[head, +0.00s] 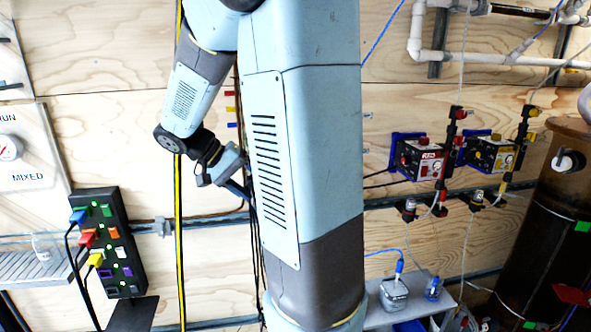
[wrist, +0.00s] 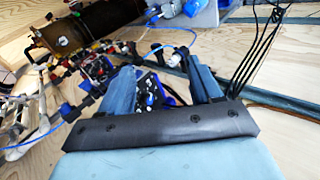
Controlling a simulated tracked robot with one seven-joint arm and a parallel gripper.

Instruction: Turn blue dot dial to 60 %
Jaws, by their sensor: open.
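My gripper (wrist: 163,68) is open, its two blue-grey fingers apart and nothing held between them. In the head view my gripper (head: 236,186) is in front of the plywood wall, partly hidden by my arm. In the wrist view a small dark device with blue parts and a white knob (wrist: 150,92) shows between and beyond the fingers, partly covered by the left finger. I cannot make out a blue dot or any percent marks on it. No dial with a blue dot is clear in the head view, where my arm hides the middle of the wall.
A red-faced box (head: 424,160) and a yellow-faced box (head: 491,155) with hoses are on the wall at right. A black panel (head: 120,262) with coloured plugs stands at left. A brown tank (head: 555,225) is at far right. Dark cables (wrist: 243,58) hang near my gripper.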

